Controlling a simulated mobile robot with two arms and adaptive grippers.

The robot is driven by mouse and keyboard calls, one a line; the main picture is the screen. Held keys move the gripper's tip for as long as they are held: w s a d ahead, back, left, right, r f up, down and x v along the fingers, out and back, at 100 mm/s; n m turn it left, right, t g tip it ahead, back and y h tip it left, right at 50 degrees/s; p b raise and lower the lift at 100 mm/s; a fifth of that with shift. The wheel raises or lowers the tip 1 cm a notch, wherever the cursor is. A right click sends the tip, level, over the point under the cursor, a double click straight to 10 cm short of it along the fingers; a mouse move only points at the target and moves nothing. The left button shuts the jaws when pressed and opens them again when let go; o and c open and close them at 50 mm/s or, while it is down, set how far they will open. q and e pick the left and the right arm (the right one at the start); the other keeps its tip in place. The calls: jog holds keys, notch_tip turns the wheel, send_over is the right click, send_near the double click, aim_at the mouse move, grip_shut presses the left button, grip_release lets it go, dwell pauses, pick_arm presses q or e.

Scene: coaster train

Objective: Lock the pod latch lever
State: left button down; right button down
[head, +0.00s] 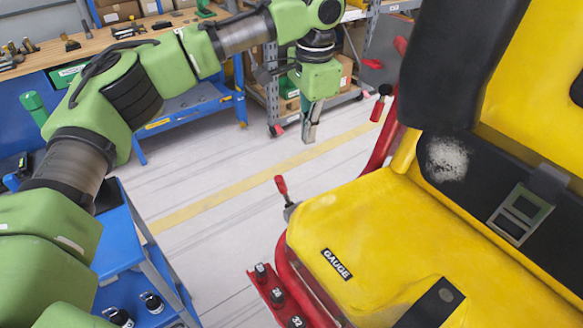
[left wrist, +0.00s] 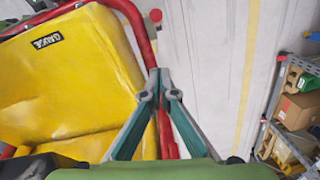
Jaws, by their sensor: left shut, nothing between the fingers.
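A lever with a red grip (head: 281,186) stands beside the front left edge of the yellow seat (head: 370,235). A second red-and-black handle (head: 380,103) sits farther back by the red frame. I cannot tell which is the pod latch lever. My left gripper (head: 308,138) hangs over the floor beyond the seat's left side, apart from both handles, shut and empty. In the left wrist view its fingertips (left wrist: 161,80) meet near the red side tube (left wrist: 140,35); a red knob (left wrist: 155,16) shows beyond them. My right gripper is not in view.
The seat's black restraint (head: 455,70) and buckle (head: 520,213) are at the right. A red rail with numbered black pieces (head: 278,298) lies at the lower front. A blue cart (head: 120,245) stands lower left; a workbench (head: 90,45) is behind. The floor between is clear.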

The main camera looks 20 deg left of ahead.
pick_arm(q)
jog(key=shift+s, duration=0.1)
jog(key=p, duration=0.2)
send_over(285, 192)
jog(key=w+d, duration=0.1)
jog(key=w, duration=0.1)
notch_tip(285, 192, down, 11)
jog(key=shift+a, duration=0.1)
dwell(0.4)
